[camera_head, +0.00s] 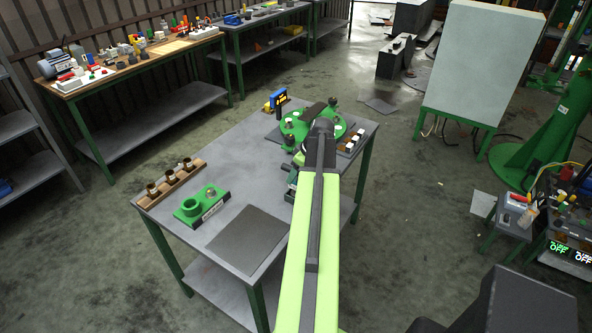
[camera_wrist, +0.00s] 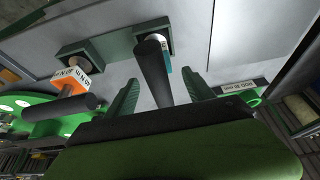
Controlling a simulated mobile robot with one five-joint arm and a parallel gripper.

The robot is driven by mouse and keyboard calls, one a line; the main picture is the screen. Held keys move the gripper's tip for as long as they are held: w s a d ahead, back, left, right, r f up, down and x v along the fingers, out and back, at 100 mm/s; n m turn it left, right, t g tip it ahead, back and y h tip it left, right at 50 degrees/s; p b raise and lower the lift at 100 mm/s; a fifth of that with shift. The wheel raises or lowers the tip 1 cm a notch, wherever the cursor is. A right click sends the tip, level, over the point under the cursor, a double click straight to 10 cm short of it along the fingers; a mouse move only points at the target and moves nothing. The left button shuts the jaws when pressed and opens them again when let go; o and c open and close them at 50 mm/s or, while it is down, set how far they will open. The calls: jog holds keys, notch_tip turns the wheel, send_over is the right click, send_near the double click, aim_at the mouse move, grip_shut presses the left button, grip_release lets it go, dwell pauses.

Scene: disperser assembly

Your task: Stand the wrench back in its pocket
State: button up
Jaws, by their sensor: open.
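In the wrist view a dark green rack (camera_wrist: 112,47) with two square pockets stands on the grey table. A black rod-like handle (camera_wrist: 153,72), which I take to be the wrench's, has its far end at the right pocket. Whether it is seated there I cannot tell. A bit of blue shows beside it. My gripper (camera_wrist: 162,78) is open, one green finger on each side of this handle, with gaps visible. In the head view my arm hides the gripper's fingers.
A green round plate (camera_head: 300,122) stands on the table, near my gripper. A blue and yellow piece (camera_head: 278,99) is behind it. A wooden strip with brass-coloured cups (camera_head: 172,183), a green block with a ring (camera_head: 203,207) and a dark mat (camera_head: 247,240) lie nearer. The table's left middle is clear.

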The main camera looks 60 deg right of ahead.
jog(key=p+v, duration=0.6)
jog(key=v, duration=0.2)
jog(key=shift+r, duration=0.2)
jog(key=shift+f, duration=0.15)
jog(key=w+a+f+g+y, duration=0.1)
jog(key=w+a, duration=0.7)
jog(key=a, duration=0.4)
jog(key=w+a+g, duration=0.1)
jog(key=w+a, duration=0.8)
jog(key=a, duration=0.3)
jog(key=w+a+g+h, duration=0.1)
jog(key=a+g, duration=0.1)
jog(key=a, duration=3.1)
jog(key=shift+w+a+f+g, duration=0.15)
jog(key=shift+w+f+g, duration=0.2)
jog(key=shift+f, duration=0.1)
